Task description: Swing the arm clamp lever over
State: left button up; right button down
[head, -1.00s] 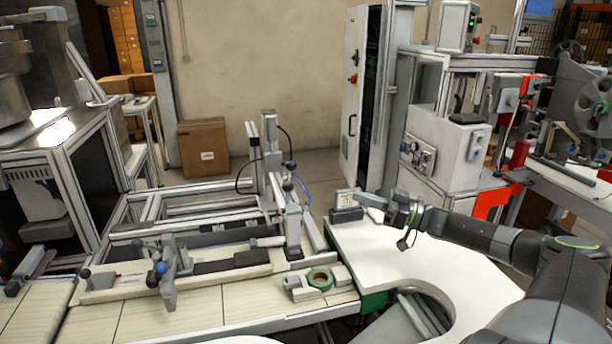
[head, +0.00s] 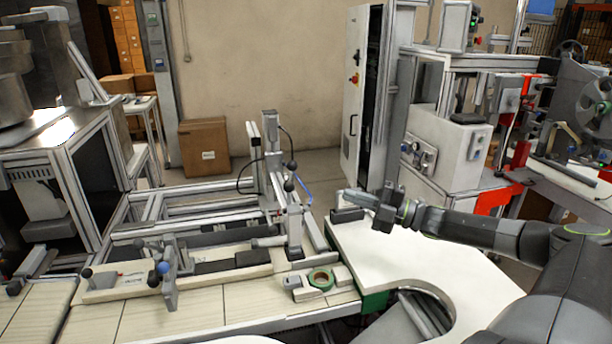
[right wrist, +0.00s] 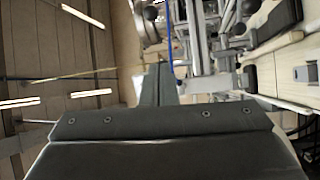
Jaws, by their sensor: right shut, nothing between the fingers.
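The clamp fixture (head: 292,222) stands at the right end of the bench frame, with an upright post and black ball knobs. A lever with a black knob (head: 289,186) appears to be on it; I cannot tell its exact angle. A grey horizontal handle (head: 268,242) sticks out left near its base. My right gripper (head: 350,194) is shut and empty, to the right of the fixture and apart from it, above the white table's back corner. In the right wrist view its dark fingers (right wrist: 158,85) point toward blurred machinery. My left gripper is not in view.
The white table (head: 425,270) with a curved cutout is mostly clear. A dark block (head: 347,214) lies under my gripper.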

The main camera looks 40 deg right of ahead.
jog(key=n, duration=0.4)
send_near(296, 165)
jog(key=shift+w+a, duration=2.25)
jog(key=shift+a, duration=0.05)
jog(key=shift+w+d+f, duration=0.1)
jog(key=shift+w+d, duration=0.05)
jog(key=shift+w, duration=0.35)
jog(key=shift+w+d+r+b, duration=0.25)
jog(key=shift+w+r+b, duration=0.1)
jog(key=shift+b, duration=0.35)
jog(key=shift+w+d+r, duration=0.2)
jog(key=shift+w+r, duration=0.15)
